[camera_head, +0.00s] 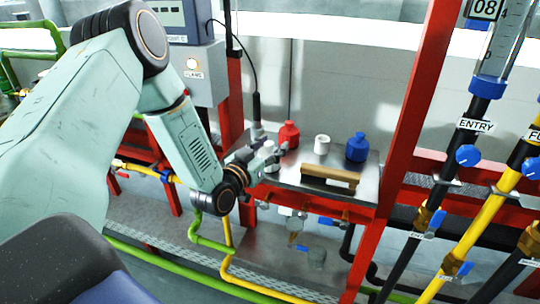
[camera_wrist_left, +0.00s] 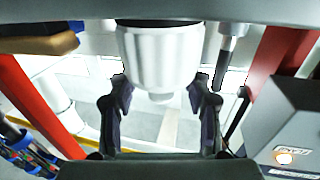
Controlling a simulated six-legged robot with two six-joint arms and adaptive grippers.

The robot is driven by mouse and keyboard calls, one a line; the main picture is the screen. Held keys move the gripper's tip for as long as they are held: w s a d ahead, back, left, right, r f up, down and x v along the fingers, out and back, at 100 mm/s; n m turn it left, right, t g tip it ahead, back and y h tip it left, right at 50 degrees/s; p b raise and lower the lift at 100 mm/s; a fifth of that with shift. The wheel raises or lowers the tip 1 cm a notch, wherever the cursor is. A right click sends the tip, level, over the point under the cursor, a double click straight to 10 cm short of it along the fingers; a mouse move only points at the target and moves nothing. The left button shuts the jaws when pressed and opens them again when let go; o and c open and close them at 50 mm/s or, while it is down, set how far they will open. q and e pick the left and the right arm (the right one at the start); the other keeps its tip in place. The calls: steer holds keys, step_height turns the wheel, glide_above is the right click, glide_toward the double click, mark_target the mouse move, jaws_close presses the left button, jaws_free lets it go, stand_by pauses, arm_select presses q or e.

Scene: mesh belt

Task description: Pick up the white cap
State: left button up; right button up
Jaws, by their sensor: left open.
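A white bottle-like object (camera_head: 268,149) stands at the left end of the metal shelf, partly hidden by my left gripper (camera_head: 271,152). In the left wrist view it is a large pale cylinder (camera_wrist_left: 160,55) with a narrower knob at its lower end. The open fingers of my left gripper (camera_wrist_left: 161,92) lie on either side of that knob, with visible gaps. A separate short white ring-shaped piece (camera_head: 322,144) stands between the red and blue bottles. I cannot tell which white piece is the cap. My right gripper is out of view.
A red bottle (camera_head: 288,135) and a blue bottle (camera_head: 357,147) stand on the metal shelf (camera_head: 285,175). A wooden-looking bar handle (camera_head: 330,179) lies near its front edge. A red post (camera_head: 405,130) rises at the right. A dark hanging probe (camera_head: 256,108) is close behind the gripper.

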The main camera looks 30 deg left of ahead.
arm_select(q)
steer(key=shift+s+a, duration=0.1)
steer(key=shift+a, duration=0.05)
steer(key=shift+c, duration=0.6)
steer(key=c, duration=0.3)
steer(key=shift+d, duration=0.2)
steer(key=c, duration=0.3)
steer(key=shift+a, duration=0.15)
jaws_close()
steer(key=shift+r, duration=0.1)
